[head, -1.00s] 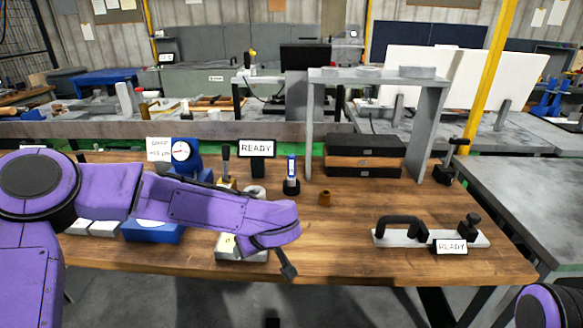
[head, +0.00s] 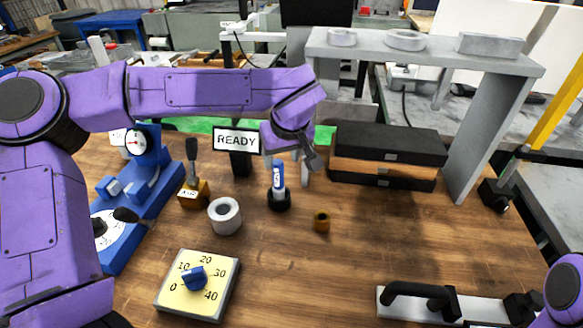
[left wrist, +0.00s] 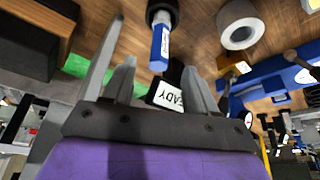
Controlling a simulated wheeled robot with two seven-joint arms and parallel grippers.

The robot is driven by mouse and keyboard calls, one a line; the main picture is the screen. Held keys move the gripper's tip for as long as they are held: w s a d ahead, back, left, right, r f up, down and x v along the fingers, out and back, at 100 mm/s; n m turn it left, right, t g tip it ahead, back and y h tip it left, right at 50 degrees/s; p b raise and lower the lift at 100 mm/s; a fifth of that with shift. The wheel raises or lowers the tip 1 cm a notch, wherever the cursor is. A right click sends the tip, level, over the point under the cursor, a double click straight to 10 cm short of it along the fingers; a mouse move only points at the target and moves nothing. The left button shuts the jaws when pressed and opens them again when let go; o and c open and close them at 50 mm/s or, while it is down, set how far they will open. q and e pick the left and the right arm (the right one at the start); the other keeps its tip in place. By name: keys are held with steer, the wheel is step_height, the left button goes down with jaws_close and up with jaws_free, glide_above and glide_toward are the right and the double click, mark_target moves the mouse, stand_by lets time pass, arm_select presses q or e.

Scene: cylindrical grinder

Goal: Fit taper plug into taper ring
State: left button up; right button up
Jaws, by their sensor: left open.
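The taper plug (head: 278,179) has a blue body with a white label and stands upright in a black round base (head: 279,201). In the left wrist view the plug (left wrist: 160,47) shows at the top, near the gap between my fingers. A thick grey ring (head: 224,215), which looks like the taper ring, lies on the table left of the plug; it also shows in the left wrist view (left wrist: 240,30). My left gripper (head: 309,160) is open and empty, above and slightly right of the plug, apart from it. My right gripper is out of view.
A small brass bush (head: 321,220) stands right of the plug. A READY sign (head: 237,140) is behind it. A yellow dial block (head: 198,285) and blue gauge stand (head: 140,190) are left. The front middle table is clear.

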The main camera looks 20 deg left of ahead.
mark_target(277, 173)
arm_select(q)
steer(key=shift+w+a, duration=0.1)
steer(key=shift+w, duration=0.2)
steer(key=x, duration=1)
steer(key=shift+s+p, duration=0.1)
steer(key=shift+p, duration=0.2)
steer(key=shift+r, duration=0.1)
jaws_close()
